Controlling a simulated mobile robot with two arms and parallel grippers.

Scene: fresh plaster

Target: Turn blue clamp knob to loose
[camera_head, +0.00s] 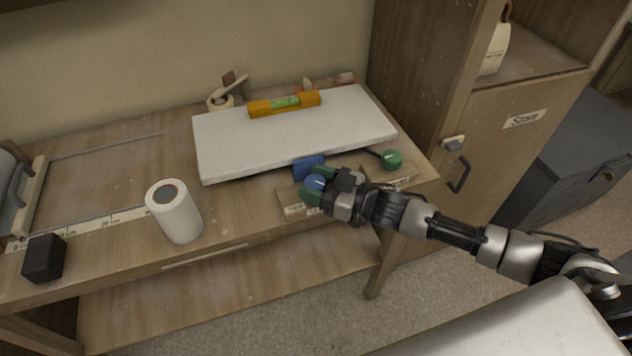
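The blue clamp knob (316,182) sits near the front edge of the wooden bench, on a small labelled plate (293,210). A blue block (308,167) stands just behind it against the white slab. My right gripper (315,185) comes in from the right, with its green-tipped fingers on both sides of the blue knob. The fingers appear closed around the knob, and they hide part of it and of the label. A green knob (392,160) sits further right on the bench. My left gripper is not in view.
A white slab (240,146) lies on the bench with an orange level (284,103) on it. A white roll (174,211) and a black block (44,258) stand at the left front. A cabinet (500,130) labelled "Store" stands at the right.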

